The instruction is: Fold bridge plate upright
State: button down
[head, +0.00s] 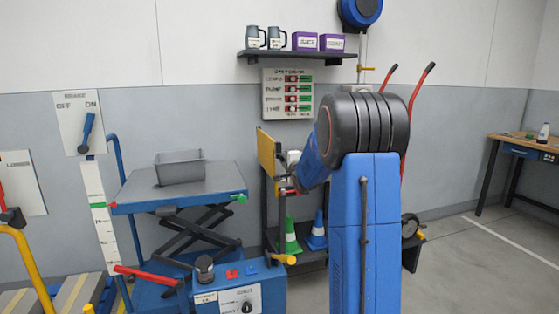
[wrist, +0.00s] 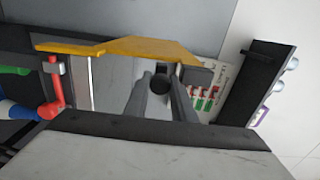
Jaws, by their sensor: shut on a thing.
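The bridge plate shows in the head view as a yellow-faced panel (head: 267,153) standing close to upright, just left of my gripper (head: 290,168). In the wrist view its yellow edge (wrist: 125,46) runs across the upper middle. My gripper's two grey fingers (wrist: 159,90) reach toward that edge, with a dark round end (wrist: 160,84) between them. The gripper is shut on the plate, but the exact contact is partly hidden. My blue forearm covers what lies behind it in the head view.
A blue lift table (head: 215,187) with a grey bin (head: 180,166) stands at left. A dark stand holds green (head: 291,236) and blue (head: 317,232) cones below the plate. Floor at right is clear.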

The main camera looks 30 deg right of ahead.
jog(key=shift+s+d+f+m, duration=0.1)
jog(key=shift+d+m, duration=0.2)
jog(key=c, duration=1.5)
grip_release()
jog(key=v, duration=1.7)
jog(key=shift+s, duration=0.2)
jog(key=shift+a, duration=0.1)
